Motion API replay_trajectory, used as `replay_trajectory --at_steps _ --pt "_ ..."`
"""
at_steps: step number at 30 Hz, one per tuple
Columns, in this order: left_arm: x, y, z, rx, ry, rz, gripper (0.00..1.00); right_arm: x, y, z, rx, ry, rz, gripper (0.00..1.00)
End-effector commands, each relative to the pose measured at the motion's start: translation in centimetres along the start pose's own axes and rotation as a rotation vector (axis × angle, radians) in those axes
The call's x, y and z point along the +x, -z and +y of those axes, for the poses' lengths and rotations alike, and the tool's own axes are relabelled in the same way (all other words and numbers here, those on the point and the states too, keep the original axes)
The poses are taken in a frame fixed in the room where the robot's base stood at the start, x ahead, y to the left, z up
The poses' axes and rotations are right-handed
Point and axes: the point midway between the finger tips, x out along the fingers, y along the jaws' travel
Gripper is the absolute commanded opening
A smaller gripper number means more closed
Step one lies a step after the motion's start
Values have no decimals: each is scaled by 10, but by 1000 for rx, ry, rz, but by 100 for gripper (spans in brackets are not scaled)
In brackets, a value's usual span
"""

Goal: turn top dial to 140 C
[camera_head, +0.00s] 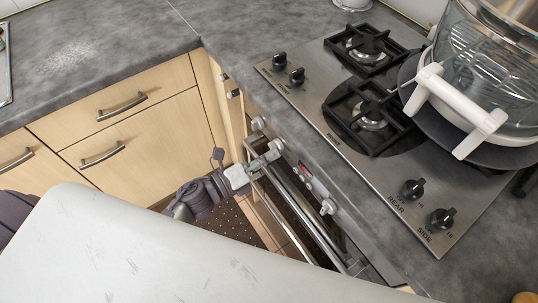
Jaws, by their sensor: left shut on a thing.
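The oven's front panel under the counter carries several light grey dials. One dial (258,122) is at the panel's far end. A second dial (277,145) is close beside it, and another dial (328,206) is nearer me past a small display (303,177). My left gripper (268,156) reaches up from the left, with its fingertips at the second dial and shut on it. The dial's markings and pointer are too small to read. My right gripper is not in view.
The oven door's metal handle (307,227) runs just below the panel. The hob (375,140) lies above, with black knobs and a large glass pot (490,80) with white handles. Wooden drawers (140,130) stand at the left.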

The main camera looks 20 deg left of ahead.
Motion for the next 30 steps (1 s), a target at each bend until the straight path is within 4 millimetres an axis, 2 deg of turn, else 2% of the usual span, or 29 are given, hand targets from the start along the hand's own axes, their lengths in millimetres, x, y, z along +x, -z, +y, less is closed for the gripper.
replay_trajectory --at_steps 1,5,13,17,20,30 --pt "-1 2 1 -1 -2 3 17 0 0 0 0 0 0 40" --pt "0 1 1 -1 -2 2 38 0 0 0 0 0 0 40" --pt "0 1 0 -1 -1 1 38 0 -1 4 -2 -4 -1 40" --pt "-8 1 1 -2 -3 1 38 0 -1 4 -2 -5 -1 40" --pt "-24 2 1 -2 -5 3 38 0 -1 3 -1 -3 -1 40" --pt "-95 2 1 -3 -5 2 38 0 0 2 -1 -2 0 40"
